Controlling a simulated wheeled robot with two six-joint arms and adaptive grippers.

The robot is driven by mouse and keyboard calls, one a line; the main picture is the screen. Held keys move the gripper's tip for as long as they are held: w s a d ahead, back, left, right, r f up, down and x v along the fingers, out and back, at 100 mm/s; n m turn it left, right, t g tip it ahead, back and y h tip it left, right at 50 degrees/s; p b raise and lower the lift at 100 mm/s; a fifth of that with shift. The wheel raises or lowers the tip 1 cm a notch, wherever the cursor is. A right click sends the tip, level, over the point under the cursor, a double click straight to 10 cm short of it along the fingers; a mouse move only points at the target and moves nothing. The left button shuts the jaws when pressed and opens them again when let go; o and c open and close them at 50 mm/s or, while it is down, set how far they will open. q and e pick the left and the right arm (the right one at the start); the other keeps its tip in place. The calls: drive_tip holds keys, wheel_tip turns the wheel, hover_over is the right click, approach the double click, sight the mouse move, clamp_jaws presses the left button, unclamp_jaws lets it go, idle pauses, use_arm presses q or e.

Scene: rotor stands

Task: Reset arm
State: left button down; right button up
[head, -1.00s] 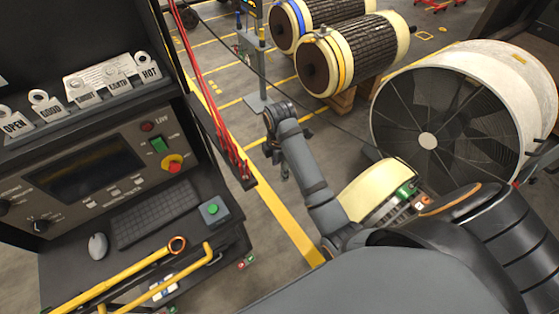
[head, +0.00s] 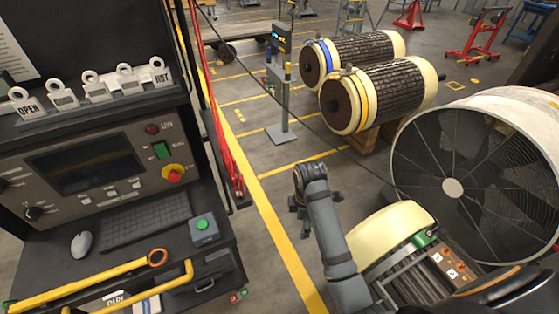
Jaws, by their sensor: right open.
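My right arm (head: 329,225) reaches up from the bottom of the head view, grey and bent at the wrist. My right gripper (head: 302,210) is a small dark shape below the wrist, open and with nothing seen in it. It hangs over the grey floor, right of the yellow floor line and clear of the console. My left gripper is not in view.
A control console (head: 100,170) with a keyboard (head: 148,218) and yellow rods (head: 100,285) fills the left. Red cables (head: 222,140) hang at its edge. A large fan (head: 470,165) stands right. Wound rotors (head: 385,92) sit behind. Floor between console and rotors is mostly open.

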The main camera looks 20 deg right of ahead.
drive_tip(key=s+d+f+m, duration=0.1)
drive_tip(key=s+f+m, duration=0.2)
drive_tip(key=f, duration=1)
drive_tip(key=s+d+f+m, duration=0.1)
drive_tip(key=s+f+m, duration=0.25)
drive_tip(key=f, duration=0.85)
drive_tip(key=s+d+f+m, duration=0.2)
drive_tip(key=s+f, duration=0.3)
drive_tip(key=s, duration=0.3)
drive_tip(key=s+d+f+m, duration=0.2)
drive_tip(key=s+f+m, duration=0.2)
drive_tip(key=s, duration=0.5)
drive_tip(key=s+d+f+m+t, duration=0.1)
drive_tip(key=s+d+f+m, duration=0.1)
drive_tip(key=s+f, duration=0.6)
drive_tip(key=shift+s+f+m+h, duration=0.15)
drive_tip(key=shift+s+m+h, duration=0.25)
drive_tip(key=shift+s+m, duration=0.15)
drive_tip(key=shift+w, duration=0.1)
